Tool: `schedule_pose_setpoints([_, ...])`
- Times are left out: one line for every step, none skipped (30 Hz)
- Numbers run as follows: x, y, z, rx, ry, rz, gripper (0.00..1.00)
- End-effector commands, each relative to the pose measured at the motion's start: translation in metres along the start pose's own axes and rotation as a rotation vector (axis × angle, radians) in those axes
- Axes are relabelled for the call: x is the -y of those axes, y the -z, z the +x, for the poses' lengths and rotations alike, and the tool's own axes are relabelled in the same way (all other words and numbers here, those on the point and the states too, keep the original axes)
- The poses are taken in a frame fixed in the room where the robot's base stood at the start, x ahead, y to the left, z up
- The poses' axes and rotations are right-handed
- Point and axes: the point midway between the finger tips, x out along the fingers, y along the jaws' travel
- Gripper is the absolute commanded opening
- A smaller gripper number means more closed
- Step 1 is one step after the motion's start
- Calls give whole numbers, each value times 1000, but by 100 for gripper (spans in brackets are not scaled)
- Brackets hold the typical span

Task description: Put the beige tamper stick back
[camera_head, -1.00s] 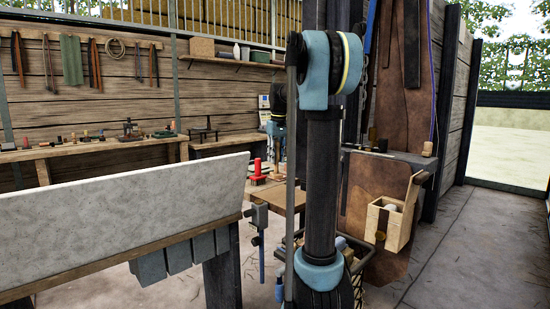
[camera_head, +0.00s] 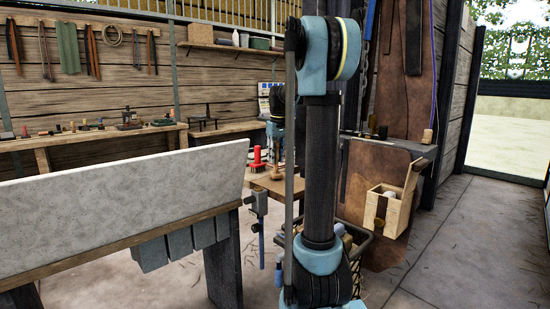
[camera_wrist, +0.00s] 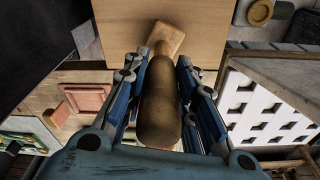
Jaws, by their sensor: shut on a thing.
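My gripper (camera_wrist: 162,100) is shut on a brown-to-beige stick with a thick rounded handle, the tamper stick (camera_wrist: 160,115). The handle lies between the two blue finger linkages. Its thinner far part runs to a tan block-like end (camera_wrist: 165,38), over or against a flat wooden surface (camera_wrist: 125,30); I cannot tell if they touch. In the head view my gripper is largely hidden behind my arm, above a small wooden table (camera_head: 262,184). A brown piece (camera_head: 277,174) shows below it, probably the stick.
A red upright item (camera_head: 257,160) stands on the small table. A pale slab on a trestle (camera_head: 120,200) fills the left. A wooden box with a raised side (camera_head: 390,210) is at right. A wall bench (camera_head: 90,138) holds several small tools. The floor at right is clear.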

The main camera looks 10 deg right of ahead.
Motion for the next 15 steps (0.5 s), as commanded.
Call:
schedule_pose_setpoints([0, 0, 0, 0, 0, 0, 0])
schedule_pose_setpoints([0, 0, 0, 0, 0, 0, 0])
schedule_pose_setpoints([0, 0, 0, 0, 0, 0, 0])
schedule_pose_setpoints([0, 0, 0, 0, 0, 0, 0])
schedule_pose_setpoints([0, 0, 0, 0, 0, 0, 0])
schedule_pose_setpoints([0, 0, 0, 0, 0, 0, 0])
schedule_pose_setpoints([0, 0, 0, 0, 0, 0, 0])
schedule_pose_setpoints([0, 0, 0, 0, 0, -1, 0])
schedule_pose_setpoints([0, 0, 1, 0, 0, -1, 0])
schedule_pose_setpoints([0, 0, 1, 0, 0, -1, 0])
schedule_pose_setpoints([1, 0, 1, 0, 0, -1, 0])
schedule_pose_setpoints([1, 0, 2, 0, 0, -1, 0])
schedule_pose_setpoints([1, 0, 2, 0, 0, -1, 0])
schedule_pose_setpoints([1, 0, 2, 0, 0, -1, 0])
schedule_pose_setpoints([1, 0, 3, 0, 0, -1, 0])
